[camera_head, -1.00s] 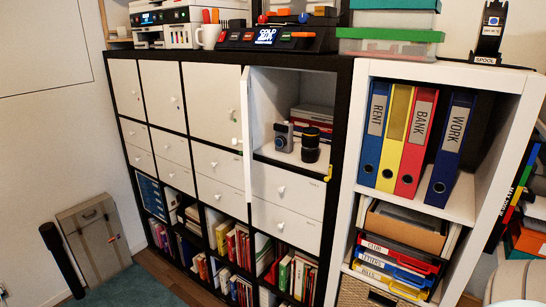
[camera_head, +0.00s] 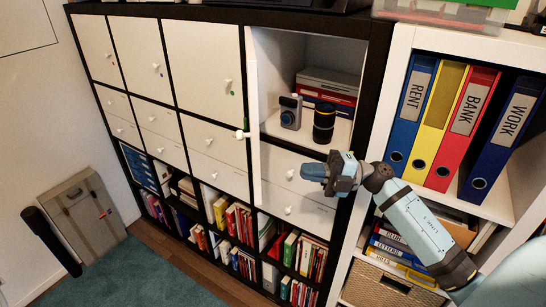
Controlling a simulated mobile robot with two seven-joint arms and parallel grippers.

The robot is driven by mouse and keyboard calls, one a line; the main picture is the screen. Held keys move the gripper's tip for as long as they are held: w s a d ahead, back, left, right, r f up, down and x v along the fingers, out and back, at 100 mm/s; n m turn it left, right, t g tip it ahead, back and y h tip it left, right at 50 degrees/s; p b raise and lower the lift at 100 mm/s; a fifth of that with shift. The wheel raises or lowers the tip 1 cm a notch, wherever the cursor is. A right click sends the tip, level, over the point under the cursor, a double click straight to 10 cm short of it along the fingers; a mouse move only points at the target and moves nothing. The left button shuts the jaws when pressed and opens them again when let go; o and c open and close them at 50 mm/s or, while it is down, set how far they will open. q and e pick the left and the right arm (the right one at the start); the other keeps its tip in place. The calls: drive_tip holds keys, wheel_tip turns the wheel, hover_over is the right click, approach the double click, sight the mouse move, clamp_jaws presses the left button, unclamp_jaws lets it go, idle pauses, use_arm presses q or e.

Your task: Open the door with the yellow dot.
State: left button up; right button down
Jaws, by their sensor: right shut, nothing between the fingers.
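The white cabinet door (camera_head: 253,120) of the rightmost upper compartment stands wide open, almost edge-on, with its white knob (camera_head: 241,134) pointing left. I cannot make out a yellow dot on it from here. The other three upper doors are closed: the first door (camera_head: 95,50), the second door (camera_head: 138,55) with a blue dot, and the wider third door (camera_head: 203,65) with a green dot. My right gripper (camera_head: 314,172) is shut and empty, in front of the drawers below the open compartment, right of the open door and apart from it. My left gripper is not in view.
In the open compartment are a small camera (camera_head: 290,112), a black lens (camera_head: 323,124) and a red-and-grey box stack (camera_head: 328,88). White drawers (camera_head: 205,146) and book cubbies lie below. A white shelf (camera_head: 402,45) with binders stands right. A cardboard case (camera_head: 85,208) leans on the left wall.

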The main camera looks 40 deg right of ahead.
drive_tip(key=w+a+r+n+g+p, duration=0.1)
drive_tip(key=w+a+g+p, duration=0.1)
drive_tip(key=w+a, duration=0.3)
drive_tip(key=shift+a+r+n+h+p, duration=0.15)
drive_tip(key=shift+a+n+h+p, duration=0.3)
drive_tip(key=shift+a, duration=0.55)
drive_tip(key=shift+w, duration=0.1)
